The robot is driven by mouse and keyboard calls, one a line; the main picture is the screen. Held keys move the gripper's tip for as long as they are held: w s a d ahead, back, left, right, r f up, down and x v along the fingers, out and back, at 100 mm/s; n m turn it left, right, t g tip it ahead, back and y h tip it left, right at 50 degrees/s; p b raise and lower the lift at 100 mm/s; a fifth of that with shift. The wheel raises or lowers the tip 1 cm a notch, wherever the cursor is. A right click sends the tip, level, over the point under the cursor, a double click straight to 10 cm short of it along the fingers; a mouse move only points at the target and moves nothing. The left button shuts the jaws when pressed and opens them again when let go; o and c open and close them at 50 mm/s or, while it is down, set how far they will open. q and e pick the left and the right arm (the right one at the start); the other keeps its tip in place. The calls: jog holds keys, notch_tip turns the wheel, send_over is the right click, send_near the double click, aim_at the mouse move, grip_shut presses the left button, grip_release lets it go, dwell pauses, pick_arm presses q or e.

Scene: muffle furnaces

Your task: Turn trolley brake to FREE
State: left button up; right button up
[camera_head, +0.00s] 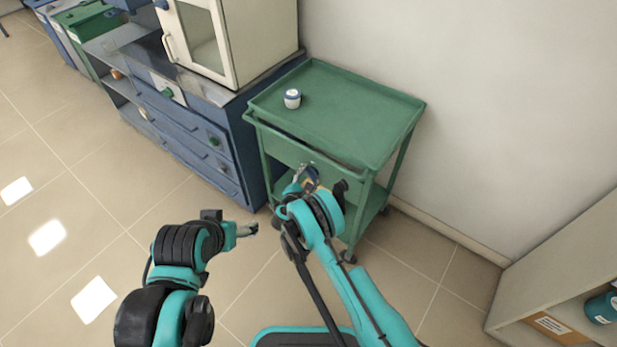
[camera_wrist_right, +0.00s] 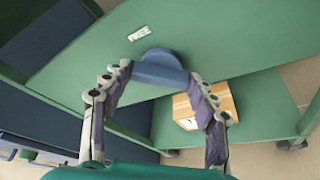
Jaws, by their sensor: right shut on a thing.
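The green trolley (camera_head: 340,110) stands beside the blue cabinet in the head view. Its brake knob (camera_wrist_right: 160,68), a blue half-round piece, sits on the green panel in the right wrist view. A white label reading FREE (camera_wrist_right: 139,33) is just above and left of the knob. My right gripper (camera_head: 306,176) is at the trolley's front, and its fingers are shut on the knob from both sides. In the head view my gripper and arm mostly hide the knob. My left gripper (camera_head: 250,229) hangs over the floor, apart from the trolley; its jaws are too small to read.
A wooden-coloured box (camera_wrist_right: 217,101) rests on the green lower shelf. A blue drawer cabinet (camera_head: 190,125) carries a cream furnace (camera_head: 238,40). A pale shelf unit (camera_head: 550,265) is at right. Floor at left is clear.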

jog(key=o, duration=1.1)
jog(key=shift+o, duration=0.2)
notch_tip(320, 180, up, 10)
